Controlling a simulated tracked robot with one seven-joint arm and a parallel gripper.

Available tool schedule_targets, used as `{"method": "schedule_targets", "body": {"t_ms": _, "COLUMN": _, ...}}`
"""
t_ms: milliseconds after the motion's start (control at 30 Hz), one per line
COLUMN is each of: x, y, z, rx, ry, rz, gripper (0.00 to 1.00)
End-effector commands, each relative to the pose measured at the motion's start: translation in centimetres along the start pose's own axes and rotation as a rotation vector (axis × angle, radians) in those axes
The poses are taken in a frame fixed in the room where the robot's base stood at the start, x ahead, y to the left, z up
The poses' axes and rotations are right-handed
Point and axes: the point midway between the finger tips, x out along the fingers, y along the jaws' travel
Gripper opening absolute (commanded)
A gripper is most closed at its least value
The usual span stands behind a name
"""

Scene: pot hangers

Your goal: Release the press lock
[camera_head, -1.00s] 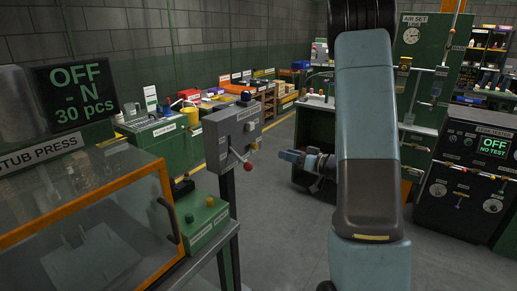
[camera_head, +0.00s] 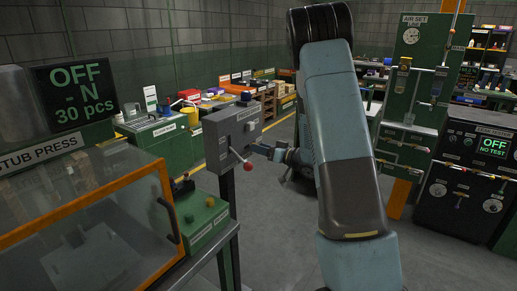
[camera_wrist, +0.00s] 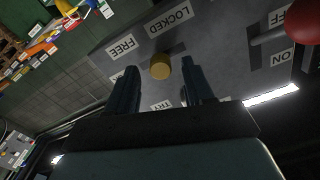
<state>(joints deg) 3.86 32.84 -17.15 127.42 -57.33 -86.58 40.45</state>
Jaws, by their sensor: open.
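The grey control box (camera_head: 232,135) stands on a post right of the stub press. In the wrist view its face (camera_wrist: 225,50) carries a brass knob (camera_wrist: 160,66) near the labels FREE (camera_wrist: 122,46) and LOCKED (camera_wrist: 168,20). My gripper (camera_wrist: 160,76) is open, its two dark fingers pointing at the face on either side of the knob. The gap between them looks empty; I cannot tell whether a finger touches the knob. In the head view my gripper (camera_head: 262,150) is at the box's right side, and the knob cannot be made out there.
A lever with a red ball (camera_head: 248,167) sticks out below my gripper; the ball also shows in the wrist view (camera_wrist: 303,22) near ON and OFF labels. The stub press (camera_head: 85,215) and a green button box (camera_head: 202,222) stand left. Open floor lies right.

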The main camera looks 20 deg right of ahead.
Motion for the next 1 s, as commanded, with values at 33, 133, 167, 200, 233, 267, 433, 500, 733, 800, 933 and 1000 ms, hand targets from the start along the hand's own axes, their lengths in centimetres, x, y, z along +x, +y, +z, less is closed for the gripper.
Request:
{"method": "schedule_targets", "body": {"t_ms": 33, "x": 0.6, "y": 0.0, "z": 0.0, "rx": -0.001, "ry": 0.0, "rz": -0.001, "gripper": 0.52}}
{"method": "schedule_targets", "body": {"t_ms": 133, "x": 1.3, "y": 0.0, "z": 0.0, "rx": -0.001, "ry": -0.001, "rz": 0.0, "gripper": 0.52}}
{"method": "schedule_targets", "body": {"t_ms": 167, "x": 1.5, "y": 0.0, "z": 0.0, "rx": -0.001, "ry": -0.001, "rz": 0.0, "gripper": 0.52}}
{"method": "schedule_targets", "body": {"t_ms": 200, "x": 1.6, "y": 0.0, "z": 0.0, "rx": -0.001, "ry": -0.001, "rz": 0.0, "gripper": 0.52}}
{"method": "schedule_targets", "body": {"t_ms": 233, "x": 1.7, "y": 0.0, "z": 0.0, "rx": -0.001, "ry": 0.0, "rz": 0.001, "gripper": 0.52}}
{"method": "schedule_targets", "body": {"t_ms": 267, "x": 1.7, "y": 0.0, "z": 0.0, "rx": 0.0, "ry": 0.0, "rz": 0.001, "gripper": 0.52}}
{"method": "schedule_targets", "body": {"t_ms": 433, "x": 1.8, "y": 0.0, "z": 0.0, "rx": 0.0, "ry": 0.0, "rz": 0.001, "gripper": 0.52}}
{"method": "schedule_targets", "body": {"t_ms": 500, "x": 1.8, "y": 0.0, "z": 0.0, "rx": 0.0, "ry": 0.0, "rz": 0.001, "gripper": 0.52}}
{"method": "schedule_targets", "body": {"t_ms": 733, "x": 1.8, "y": 0.0, "z": 0.0, "rx": 0.0, "ry": 0.0, "rz": 0.001, "gripper": 0.32}}
{"method": "schedule_targets", "body": {"t_ms": 800, "x": 1.8, "y": 0.0, "z": 0.0, "rx": 0.0, "ry": 0.0, "rz": 0.001, "gripper": 0.25}}
{"method": "schedule_targets", "body": {"t_ms": 933, "x": 1.8, "y": 0.0, "z": 0.0, "rx": 0.0, "ry": 0.0, "rz": 0.001, "gripper": 0.13}}
{"method": "schedule_targets", "body": {"t_ms": 1000, "x": 1.8, "y": 0.0, "z": 0.0, "rx": 0.0, "ry": 0.0, "rz": 0.001, "gripper": 0.06}}
